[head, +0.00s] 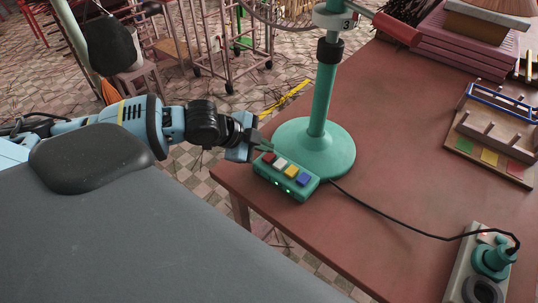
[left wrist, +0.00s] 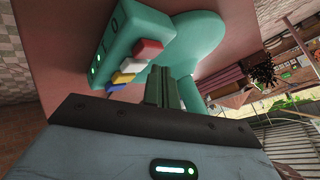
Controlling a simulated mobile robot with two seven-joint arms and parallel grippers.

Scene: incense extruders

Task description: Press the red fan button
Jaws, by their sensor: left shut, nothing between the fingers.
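The red fan button (head: 268,157) is at the left end of a row on a green control box, with a white, a yellow and a blue button beside it. In the left wrist view the red button (left wrist: 149,48) is close to the fingertips. The control box (head: 295,193) is part of the green fan base (head: 332,158) at the table corner. My left gripper (head: 258,147) is shut and empty, its tips beside the red button. My right gripper is not in view.
The green fan pole (head: 321,95) rises right behind the buttons. A black cable (head: 385,220) runs across the red table (head: 395,130) to a power strip (head: 467,265) with a green plug. A wooden rack (head: 495,125) and a pink stack (head: 465,45) stand at the right.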

